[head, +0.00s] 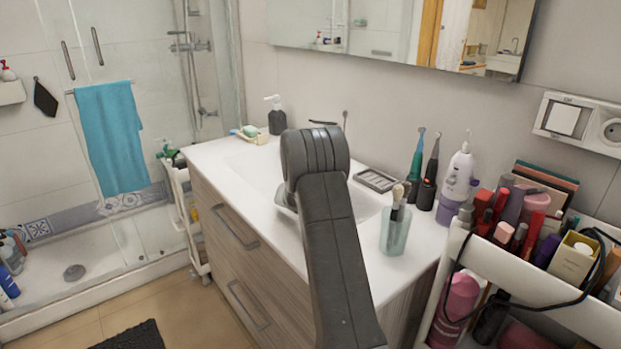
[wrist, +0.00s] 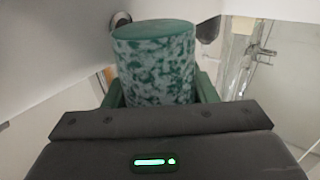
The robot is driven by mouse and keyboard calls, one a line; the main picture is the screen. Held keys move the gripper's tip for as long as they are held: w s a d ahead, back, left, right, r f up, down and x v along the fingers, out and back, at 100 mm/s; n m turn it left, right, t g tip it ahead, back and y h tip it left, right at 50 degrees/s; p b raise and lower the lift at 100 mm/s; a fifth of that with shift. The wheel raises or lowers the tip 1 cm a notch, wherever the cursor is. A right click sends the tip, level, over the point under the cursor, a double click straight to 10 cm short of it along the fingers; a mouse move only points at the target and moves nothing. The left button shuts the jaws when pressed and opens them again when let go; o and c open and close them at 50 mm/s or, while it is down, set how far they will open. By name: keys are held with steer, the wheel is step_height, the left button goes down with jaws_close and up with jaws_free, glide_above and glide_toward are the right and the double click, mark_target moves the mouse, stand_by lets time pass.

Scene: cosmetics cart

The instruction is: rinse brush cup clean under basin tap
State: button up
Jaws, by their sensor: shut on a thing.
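In the wrist view a teal-green cylinder (wrist: 155,65), which looks like the brush cup, stands between the green fingers of my gripper (wrist: 158,88). My gripper is shut on it. Pale, mottled patches cover its side; its visible round end is plain teal. I cannot tell whether that end is its base or its mouth. In the head view my dark arm reaches over the white basin (head: 250,165) and hides my gripper and the cup. The tap is mostly hidden behind the arm, and no running water shows.
A translucent cup with brushes (head: 395,232) stands on the counter at right, near a soap dish (head: 376,180) and electric toothbrushes (head: 415,165). A crowded cosmetics cart (head: 565,300) is at far right. A dark soap dispenser (head: 277,118) stands at the back left of the counter.

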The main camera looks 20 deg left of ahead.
steer(key=shift+d+b+v, duration=0.25)
steer(key=shift+b+v, duration=0.9)
steer(key=shift+v, duration=0.9)
steer(key=shift+s+d+f+b, duration=0.45)
steer(key=shift+s, duration=0.3)
steer(key=shift+f, duration=0.1)
steer(key=shift+s, duration=0.1)
steer(key=s+d+r, duration=0.2)
steer(key=s+r, duration=0.2)
steer(key=r, duration=0.1)
steer(key=shift+s, duration=0.3)
steer(key=shift+w+d+r, duration=0.1)
